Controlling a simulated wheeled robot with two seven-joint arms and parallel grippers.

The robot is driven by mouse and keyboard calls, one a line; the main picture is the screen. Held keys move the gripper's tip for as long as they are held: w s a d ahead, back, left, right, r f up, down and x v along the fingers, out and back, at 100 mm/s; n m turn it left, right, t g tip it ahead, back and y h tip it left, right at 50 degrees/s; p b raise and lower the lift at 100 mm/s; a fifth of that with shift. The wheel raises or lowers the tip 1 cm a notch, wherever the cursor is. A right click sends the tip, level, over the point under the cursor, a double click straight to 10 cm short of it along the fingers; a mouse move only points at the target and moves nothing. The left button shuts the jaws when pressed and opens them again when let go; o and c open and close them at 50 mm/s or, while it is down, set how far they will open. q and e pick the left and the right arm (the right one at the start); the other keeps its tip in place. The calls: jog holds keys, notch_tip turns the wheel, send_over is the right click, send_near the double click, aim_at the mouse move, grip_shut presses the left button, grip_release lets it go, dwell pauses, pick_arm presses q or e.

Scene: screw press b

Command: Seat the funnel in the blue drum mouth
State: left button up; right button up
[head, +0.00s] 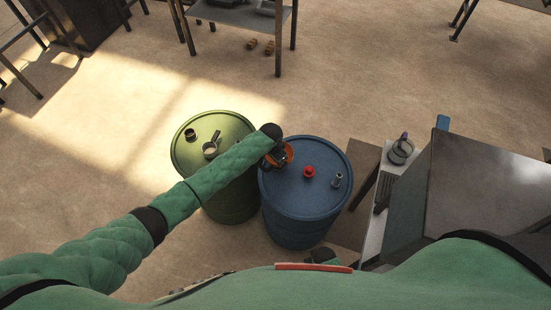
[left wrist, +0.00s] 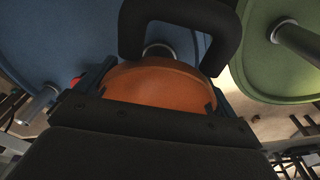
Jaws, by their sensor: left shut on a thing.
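The blue drum (head: 305,222) stands upright in the middle of the head view, with a red cap (head: 309,172) and a grey metal fitting (head: 337,180) on its lid. My left gripper (head: 275,156) is above the left part of that lid, shut on the orange funnel (head: 288,153). In the left wrist view the orange funnel (left wrist: 160,87) sits between the jaws, with a dark loop (left wrist: 180,15) beyond it. A short grey cylinder (left wrist: 158,50) shows inside the loop; I cannot tell whether it is the drum mouth. Whether the funnel touches the drum is hidden.
A green drum (head: 232,205) stands close at the left, with a dark fitting (head: 190,134) and a pale handled vessel (head: 210,149) on top; my left arm passes over it.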

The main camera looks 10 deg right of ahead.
pick_arm(q)
jog(key=shift+f, duration=0.25)
dwell(0.3)
jog(key=o, duration=0.6)
jog(key=shift+o, duration=0.2)
jog(key=shift+r+b, duration=0.3)
jog(key=shift+r, duration=0.3)
jog(key=r, duration=0.2)
jog(key=r+b, duration=0.2)
jog(key=r, duration=0.1)
jog(key=shift+s+a+r, duration=0.2)
jog(key=shift+a+r, duration=0.15)
jog(key=shift+r, duration=0.45)
